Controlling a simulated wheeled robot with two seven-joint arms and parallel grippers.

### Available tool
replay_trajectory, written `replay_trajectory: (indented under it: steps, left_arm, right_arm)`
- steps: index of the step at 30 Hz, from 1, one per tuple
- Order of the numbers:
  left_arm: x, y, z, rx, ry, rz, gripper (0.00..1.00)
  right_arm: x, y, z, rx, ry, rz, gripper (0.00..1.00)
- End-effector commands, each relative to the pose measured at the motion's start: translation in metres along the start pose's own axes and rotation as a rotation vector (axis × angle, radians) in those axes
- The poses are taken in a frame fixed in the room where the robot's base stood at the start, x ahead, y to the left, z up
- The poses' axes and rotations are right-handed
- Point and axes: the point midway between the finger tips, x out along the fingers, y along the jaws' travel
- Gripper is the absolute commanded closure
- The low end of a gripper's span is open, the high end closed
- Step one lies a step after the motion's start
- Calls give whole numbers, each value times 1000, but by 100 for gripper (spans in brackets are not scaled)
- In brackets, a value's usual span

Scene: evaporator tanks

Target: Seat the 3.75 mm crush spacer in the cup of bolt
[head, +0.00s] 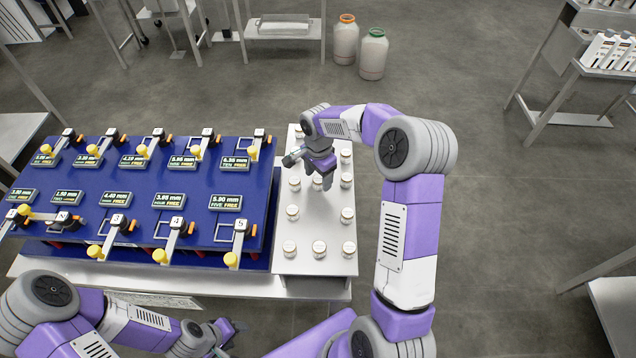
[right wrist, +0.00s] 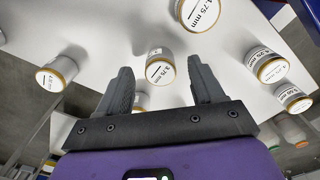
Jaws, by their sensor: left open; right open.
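The crush spacers are small white cylinders with gold rims on a white tray (head: 307,263). In the right wrist view, a spacer whose label seems to read 3.75 mm (right wrist: 160,69) stands between the fingertips, with gaps at its sides. My right gripper (head: 322,180) is open and empty over the tray's middle. My left gripper (head: 228,332) is open at the lower left, away from the tray and board. Numbered bolt stations with yellow-knobbed levers line a blue board (head: 120,178) in two rows. Their displays (head: 169,201) give millimetres and FREE. I cannot make out which cup is meant.
Other spacers stand close around the right gripper, including one marked 4.75 mm (right wrist: 201,12) and one at the left (right wrist: 57,74). The raised levers stand up along the board. Two canisters (head: 373,54) and several tables are farther off on the floor.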

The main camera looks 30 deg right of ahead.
Motion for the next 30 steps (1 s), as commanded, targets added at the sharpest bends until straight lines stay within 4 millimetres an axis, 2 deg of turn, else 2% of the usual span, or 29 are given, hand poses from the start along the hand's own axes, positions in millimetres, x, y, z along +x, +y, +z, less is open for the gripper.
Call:
replay_trajectory:
  steps: [1, 3, 10, 23, 30]
  left_arm:
    - [2, -1, 0, 0, 0, 0, 44]
    - [2, -1, 0, 0, 0, 0, 44]
    - [2, -1, 0, 0, 0, 0, 44]
    - [2, -1, 0, 0, 0, 0, 44]
    - [2, -1, 0, 0, 0, 0, 44]
  right_arm:
    - [10, 1, 0, 0, -1, 4, 33]
    - [17, 0, -1, 1, 0, 1, 33]
    - [18, 0, 0, 0, 1, 0, 33]
    - [18, 0, 0, 0, 1, 0, 96]
    - [16, 0, -1, 0, 2, -1, 97]
